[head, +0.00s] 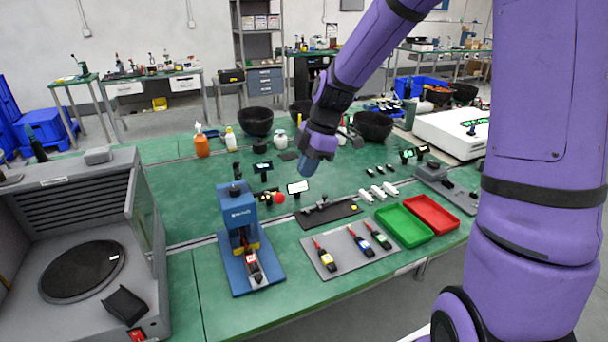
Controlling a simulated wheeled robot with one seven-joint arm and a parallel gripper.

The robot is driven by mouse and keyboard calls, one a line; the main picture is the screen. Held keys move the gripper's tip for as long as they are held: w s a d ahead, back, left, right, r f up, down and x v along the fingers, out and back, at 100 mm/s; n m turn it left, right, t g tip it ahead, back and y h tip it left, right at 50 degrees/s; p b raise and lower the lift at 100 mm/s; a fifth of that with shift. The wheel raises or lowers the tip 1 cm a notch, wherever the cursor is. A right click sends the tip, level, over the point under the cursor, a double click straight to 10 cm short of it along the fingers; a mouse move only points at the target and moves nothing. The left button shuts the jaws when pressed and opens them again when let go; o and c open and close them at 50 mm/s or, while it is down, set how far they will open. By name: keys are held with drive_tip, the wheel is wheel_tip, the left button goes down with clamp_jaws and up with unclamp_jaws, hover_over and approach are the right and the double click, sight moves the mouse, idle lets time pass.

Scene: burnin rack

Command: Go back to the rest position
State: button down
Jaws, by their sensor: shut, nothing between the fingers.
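My gripper (307,166) is at the end of my purple arm, above the green table (185,205). It points down and is shut and empty, apart from the things below it. The small display (298,187) stands just below and left of it in the picture. The far side of the gripper is hidden.
A blue press (238,220) stands left of a grey mat (345,250) with several tools. Green (404,243) and red (447,228) trays lie to the right. A grey chamber (70,180) stands at left. Black bowls (256,121) and bottles line the back.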

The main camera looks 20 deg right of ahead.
idle(0.5)
drive_tip(key=s+d+r+m+t+h, duration=0.1)
drive_tip(key=s+r+m+t+h, duration=0.1)
drive_tip(key=s+r+m, duration=0.6)
drive_tip(key=s+d+r+m+t+h, duration=0.1)
drive_tip(key=s+r+m, duration=0.7)
drive_tip(key=s, duration=0.9)
drive_tip(key=shift+d+m+t+h, duration=0.4)
drive_tip(key=shift+d+m+t, duration=0.4)
drive_tip(key=shift+m+t, duration=0.2)
drive_tip(key=shift+s+r, duration=0.1)
